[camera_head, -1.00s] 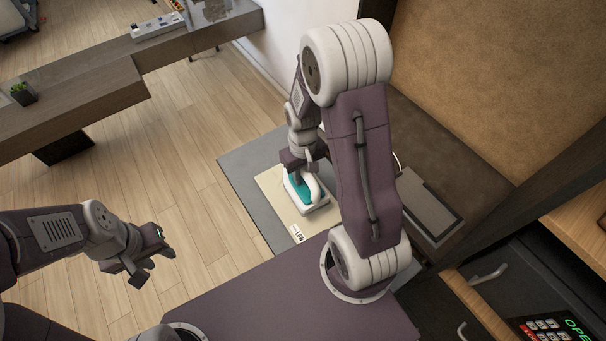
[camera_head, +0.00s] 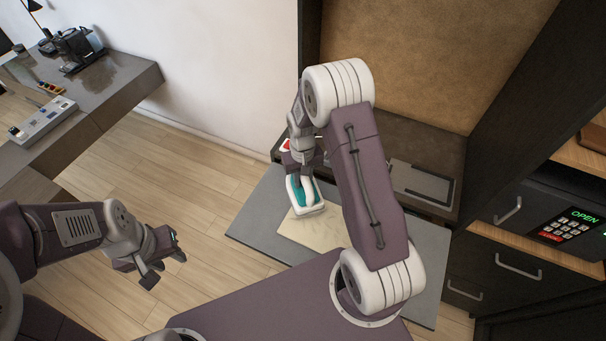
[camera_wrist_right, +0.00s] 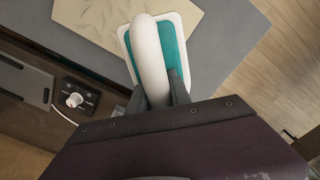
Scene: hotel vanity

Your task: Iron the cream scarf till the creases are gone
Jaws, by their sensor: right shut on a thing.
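The cream scarf (camera_head: 312,234) lies flat on the grey ironing surface (camera_head: 258,222); my right arm hides part of it in the head view. In the right wrist view the scarf (camera_wrist_right: 105,14) shows thin crease-like lines. The white and teal iron (camera_head: 307,206) is at the scarf's far edge, partly beyond it over bare grey; I cannot tell whether it touches. My right gripper (camera_head: 300,167) is shut on its white handle, which shows in the right wrist view (camera_wrist_right: 152,62). My left gripper (camera_head: 166,268) is open and empty, off to the left over the floor.
A dark ledge (camera_head: 425,150) with a flat grey panel (camera_head: 420,183) stands behind the surface. A control knob (camera_wrist_right: 74,100) shows beside the iron. Drawers and a safe with a keypad (camera_head: 565,228) stand at right. Floor (camera_head: 205,195) is clear at left.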

